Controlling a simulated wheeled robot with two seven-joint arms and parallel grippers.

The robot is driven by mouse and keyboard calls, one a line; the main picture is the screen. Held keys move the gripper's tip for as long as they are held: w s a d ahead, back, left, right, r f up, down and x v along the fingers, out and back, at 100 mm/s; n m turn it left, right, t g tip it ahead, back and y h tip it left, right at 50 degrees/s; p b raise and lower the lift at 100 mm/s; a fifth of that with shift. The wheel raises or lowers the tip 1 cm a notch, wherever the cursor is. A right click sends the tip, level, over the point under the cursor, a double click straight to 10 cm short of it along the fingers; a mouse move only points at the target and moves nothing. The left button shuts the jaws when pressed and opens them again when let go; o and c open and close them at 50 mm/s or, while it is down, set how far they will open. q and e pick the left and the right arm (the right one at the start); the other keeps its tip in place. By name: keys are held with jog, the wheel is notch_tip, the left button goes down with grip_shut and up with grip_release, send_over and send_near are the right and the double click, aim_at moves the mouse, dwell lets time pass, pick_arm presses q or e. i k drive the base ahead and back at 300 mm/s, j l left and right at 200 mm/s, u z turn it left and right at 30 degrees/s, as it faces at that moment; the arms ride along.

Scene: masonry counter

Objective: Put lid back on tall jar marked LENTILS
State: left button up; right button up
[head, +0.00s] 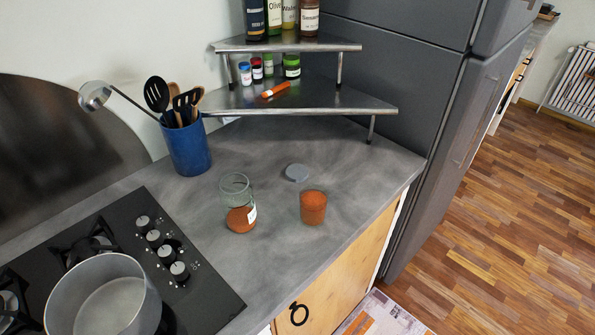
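A tall clear glass jar (236,189) stands upright and open on the grey counter, with orange-red contents in its lower part. A white label shows on its right side, but its lettering is too small to read. A grey round lid (296,172) lies on the counter to the right of the jar and apart from it. Neither of my grippers is in the head view.
A shorter container (313,207) full of orange-red contents stands right of the jar, near the counter's front edge. A blue utensil crock (188,148) stands behind left. A hob with a pot (104,296) is at lower left. A tiered metal shelf (300,101) holds bottles and small jars.

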aim_at(236, 193)
jog(key=l+u, duration=0.35)
jog(key=k+l+u, duration=0.15)
jog(key=l+u, duration=0.25)
jog(key=l, duration=0.15)
